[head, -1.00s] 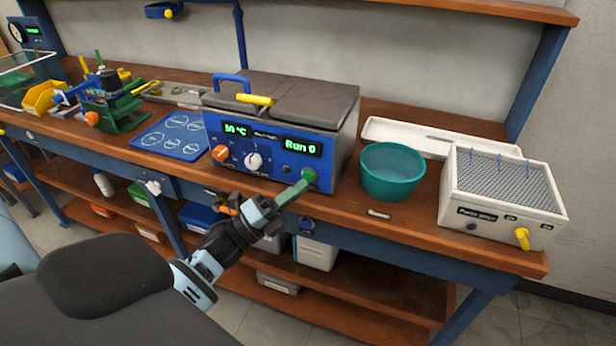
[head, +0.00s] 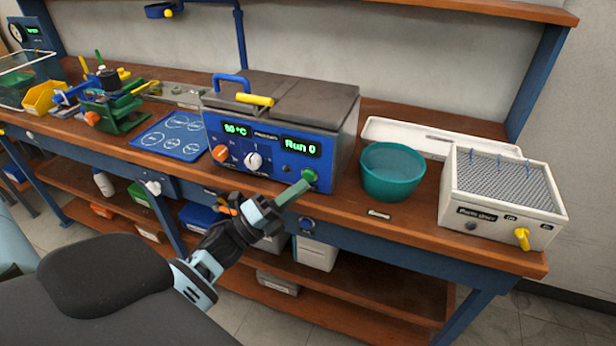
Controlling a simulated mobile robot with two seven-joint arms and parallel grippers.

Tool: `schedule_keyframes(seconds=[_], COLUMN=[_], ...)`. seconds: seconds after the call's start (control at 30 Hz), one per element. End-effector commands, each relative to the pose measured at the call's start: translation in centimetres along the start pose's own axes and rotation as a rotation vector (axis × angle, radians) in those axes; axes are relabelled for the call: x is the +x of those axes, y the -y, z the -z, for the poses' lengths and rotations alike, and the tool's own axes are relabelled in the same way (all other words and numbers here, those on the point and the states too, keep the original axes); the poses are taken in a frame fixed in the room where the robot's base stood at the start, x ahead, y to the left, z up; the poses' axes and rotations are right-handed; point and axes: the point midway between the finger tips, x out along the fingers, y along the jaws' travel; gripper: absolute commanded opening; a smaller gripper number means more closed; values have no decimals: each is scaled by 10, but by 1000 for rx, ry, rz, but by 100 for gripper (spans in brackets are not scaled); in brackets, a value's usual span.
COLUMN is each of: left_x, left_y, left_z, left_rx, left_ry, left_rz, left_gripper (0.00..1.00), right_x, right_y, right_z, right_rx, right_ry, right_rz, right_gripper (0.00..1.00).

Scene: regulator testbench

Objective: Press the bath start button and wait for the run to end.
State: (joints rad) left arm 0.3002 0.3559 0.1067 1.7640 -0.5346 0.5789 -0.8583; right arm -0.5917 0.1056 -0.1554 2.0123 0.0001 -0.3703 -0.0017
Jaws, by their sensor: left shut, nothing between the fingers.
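The bath (head: 258,156) is a blue-fronted box with dark grey lids, standing on the bench. Its front has an orange knob, a white knob and two green-lit displays. The right display (head: 300,147) reads "Run 0"; the left one shows a temperature. The green start button (head: 309,175) is at the lower right of the front panel. My left gripper (head: 304,186) is shut and empty, its green fingertips pointing at the button from the lower left. The tips overlap the button's lower edge in the picture; I cannot tell whether they touch it. My right gripper is not in view.
A teal bowl (head: 392,172) stands right of the bath, with a white tray (head: 400,133) behind it. A white box with a mesh top (head: 503,190) stands at the bench's right end. A blue mat (head: 170,136) and a green fixture (head: 112,110) are to the left.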

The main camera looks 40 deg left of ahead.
Motion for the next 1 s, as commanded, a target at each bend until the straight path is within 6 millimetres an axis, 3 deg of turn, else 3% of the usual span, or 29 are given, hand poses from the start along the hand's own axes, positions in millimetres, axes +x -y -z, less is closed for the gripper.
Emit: schedule_keyframes(seconds=[1.0], left_x=[7], left_y=[-6], left_z=[-6], left_rx=[0], left_ry=[0], left_rz=[-1], left_gripper=[0], right_x=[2], right_y=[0], right_z=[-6], right_rx=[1], right_ry=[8], right_rz=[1], right_gripper=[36])
